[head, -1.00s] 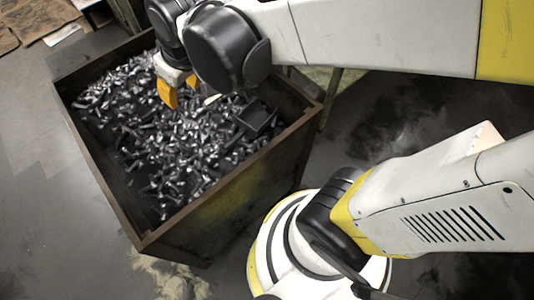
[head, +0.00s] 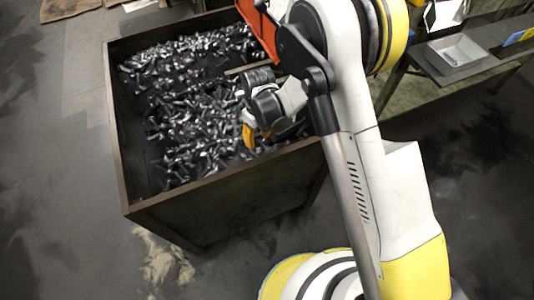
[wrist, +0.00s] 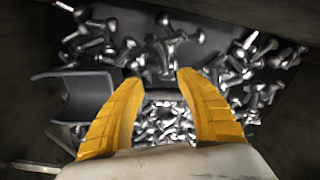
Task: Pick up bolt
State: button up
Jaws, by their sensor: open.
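Many loose metal bolts (head: 200,110) lie heaped in a dark rectangular metal bin (head: 215,190). My gripper (head: 249,136) is over the right part of the bin, pointing down. In the wrist view my gripper (wrist: 155,80) shows two yellow fingers spread apart with nothing held between them. Bolts (wrist: 165,122) show between and beyond the fingers, and more bolts (wrist: 255,75) lie to the right. I cannot tell the exact height of the fingertips above the bolts. My arm hides part of the bin's right side in the head view.
A dark curved trough-like piece (wrist: 80,97) lies left of the fingers in the wrist view. The bin's walls stand around the bolts. An orange-red part (head: 258,28) rises at the bin's back right. A bench with a grey tray (head: 457,50) stands at the right.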

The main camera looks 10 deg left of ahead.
aim_at(255, 154)
jog(key=f, duration=0.1)
jog(key=f+b, duration=0.1)
jog(key=f, duration=0.1)
jog(key=f+b, duration=0.1)
jog(key=f, duration=0.1)
jog(key=shift+s+a+f, duration=0.1)
jog(key=shift+a, duration=0.15)
jog(key=f+b, duration=0.2)
jog(key=f, duration=0.1)
jog(key=f+b, duration=0.1)
jog(key=f, duration=0.1)
jog(key=shift+s+a, duration=0.35)
jog(key=shift+r, duration=0.1)
grip_shut()
